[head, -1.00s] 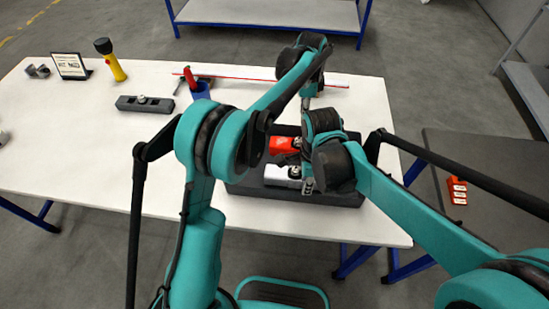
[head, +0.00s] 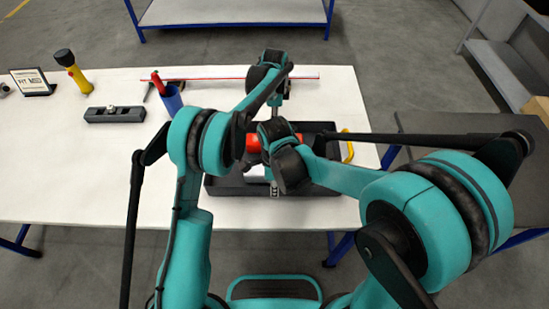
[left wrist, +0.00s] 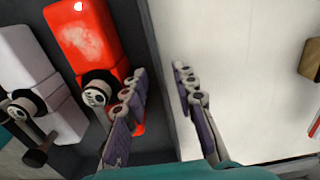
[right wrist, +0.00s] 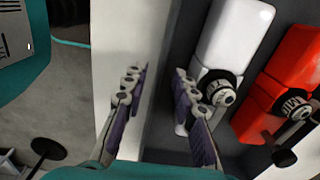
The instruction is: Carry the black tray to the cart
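I cannot tell whether any finger touches the wall. A dark grey flat top (head: 440,122) at the right may be the cart.
A yellow curved piece (head: 348,148) shows at the tray's right end. A cardboard box (head: 537,108) is at the far right.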

